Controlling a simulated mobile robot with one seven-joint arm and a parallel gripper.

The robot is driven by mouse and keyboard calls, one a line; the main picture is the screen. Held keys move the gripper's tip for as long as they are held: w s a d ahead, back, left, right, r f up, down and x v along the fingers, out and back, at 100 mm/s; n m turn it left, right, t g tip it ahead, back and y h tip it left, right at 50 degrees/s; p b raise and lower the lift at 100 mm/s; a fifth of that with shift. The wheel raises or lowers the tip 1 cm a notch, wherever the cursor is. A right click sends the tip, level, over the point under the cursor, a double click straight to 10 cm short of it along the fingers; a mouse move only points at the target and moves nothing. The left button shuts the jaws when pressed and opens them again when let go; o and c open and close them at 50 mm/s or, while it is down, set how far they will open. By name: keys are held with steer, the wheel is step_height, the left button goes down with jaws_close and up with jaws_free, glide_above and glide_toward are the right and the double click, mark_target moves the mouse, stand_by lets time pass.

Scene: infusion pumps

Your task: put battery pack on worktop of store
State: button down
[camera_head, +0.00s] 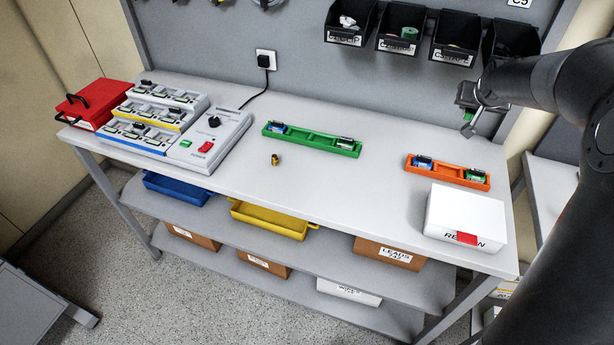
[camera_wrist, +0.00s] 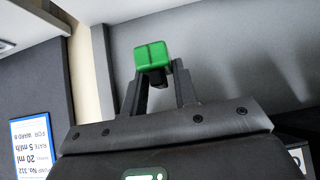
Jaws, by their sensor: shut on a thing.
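My gripper (camera_head: 470,112) is raised above the right end of the worktop, in front of the grey back panel. It is shut on a small green block, which looks like the battery pack (camera_wrist: 151,56). The wrist view shows the block between the two fingertips, with a dark part beneath its green face. In the head view the pack is mostly hidden by the gripper. The pale grey worktop (camera_head: 330,187) lies below and to the left, apart from the pack.
On the worktop stand a red case (camera_head: 92,104), a charger station (camera_head: 170,125), a brass piece (camera_head: 275,159), a green tray (camera_head: 311,139), an orange tray (camera_head: 447,172) and a white box (camera_head: 466,215). Black bins (camera_head: 403,33) hang behind. The middle front is clear.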

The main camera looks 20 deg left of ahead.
steer(key=s+a+f+n+y, duration=0.35)
steer(key=s+a, duration=0.35)
steer(key=a, duration=0.5)
steer(key=s+a+r+n+g+y, duration=0.3)
steer(key=s+a+n, duration=0.2)
steer(key=s+a, duration=0.75)
steer(key=shift+s+a+f, duration=0.2)
steer(key=shift+a+f, duration=2.7)
steer(key=shift+a, duration=0.05)
steer(key=shift+s+a+f, duration=0.2)
steer(key=shift+a+f, duration=2.65)
steer(key=shift+a, duration=0.1)
steer(key=shift+f, duration=2)
steer(key=c, duration=1.1)
jaws_free()
steer(key=shift+f, duration=0.15)
steer(key=shift+c, duration=0.2)
